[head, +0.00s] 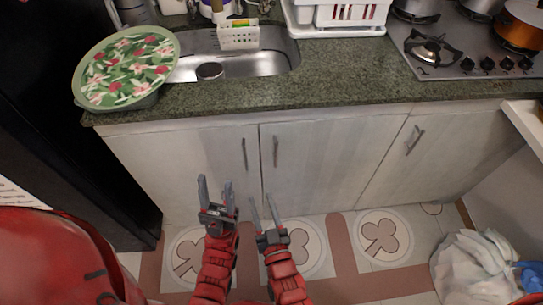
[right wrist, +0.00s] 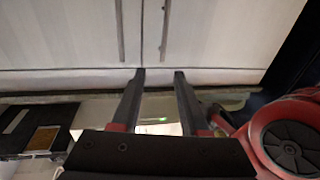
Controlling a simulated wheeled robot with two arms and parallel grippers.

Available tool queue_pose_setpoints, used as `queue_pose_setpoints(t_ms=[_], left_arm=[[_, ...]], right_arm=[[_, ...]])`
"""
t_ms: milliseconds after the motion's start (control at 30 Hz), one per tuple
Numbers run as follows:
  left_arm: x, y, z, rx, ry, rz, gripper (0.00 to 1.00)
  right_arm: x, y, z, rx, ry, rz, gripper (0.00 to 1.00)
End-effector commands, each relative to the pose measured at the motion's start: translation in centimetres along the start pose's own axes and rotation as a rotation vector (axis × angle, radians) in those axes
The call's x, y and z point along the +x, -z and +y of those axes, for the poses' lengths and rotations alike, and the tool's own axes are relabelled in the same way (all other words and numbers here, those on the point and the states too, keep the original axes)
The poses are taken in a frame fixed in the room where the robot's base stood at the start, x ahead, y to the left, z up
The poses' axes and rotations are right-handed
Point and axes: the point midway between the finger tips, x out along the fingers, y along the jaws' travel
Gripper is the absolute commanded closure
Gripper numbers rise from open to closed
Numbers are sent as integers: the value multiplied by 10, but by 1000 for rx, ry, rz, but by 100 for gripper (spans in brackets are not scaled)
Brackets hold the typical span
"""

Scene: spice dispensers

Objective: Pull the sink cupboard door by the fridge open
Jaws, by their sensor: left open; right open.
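The sink cupboard door by the fridge (head: 170,165) is the pale grey leaf at the left, and it is shut. Its upright bar handle (head: 244,153) is near its right edge. The right wrist view seems upside down; there the handle (right wrist: 164,22) is right of the door seam. My left gripper (head: 215,184) is open and empty, below and left of the handle in the picture. My right gripper (head: 262,200) is open and empty, below the handle and near the seam. Its fingers also show in the right wrist view (right wrist: 159,74), apart from both handles.
The black fridge (head: 70,100) stands left of the cupboard. The neighbouring door (head: 320,165) has its own handle (head: 276,151) close by; another door (head: 440,150) is further right. All are shut. Plastic bags (head: 475,265) lie on the floor at right. A floral plate (head: 125,68) overhangs the counter.

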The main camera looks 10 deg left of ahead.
Motion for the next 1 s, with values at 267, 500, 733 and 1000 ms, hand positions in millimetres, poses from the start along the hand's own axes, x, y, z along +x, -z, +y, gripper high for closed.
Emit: queue_pose_setpoints(t_ms=[267, 500, 733, 1000], left_arm=[[-4, -1, 0, 0, 0, 0, 50], [-4, -1, 0, 0, 0, 0, 50], [-3, 0, 0, 0, 0, 0, 50], [-2, 0, 0, 0, 0, 0, 50]], right_arm=[[12, -20, -14, -1, 30, -73, 56], [65, -22, -14, -1, 29, -70, 56], [118, -24, -14, 0, 27, -67, 56], [158, -30, -17, 0, 28, -70, 56]])
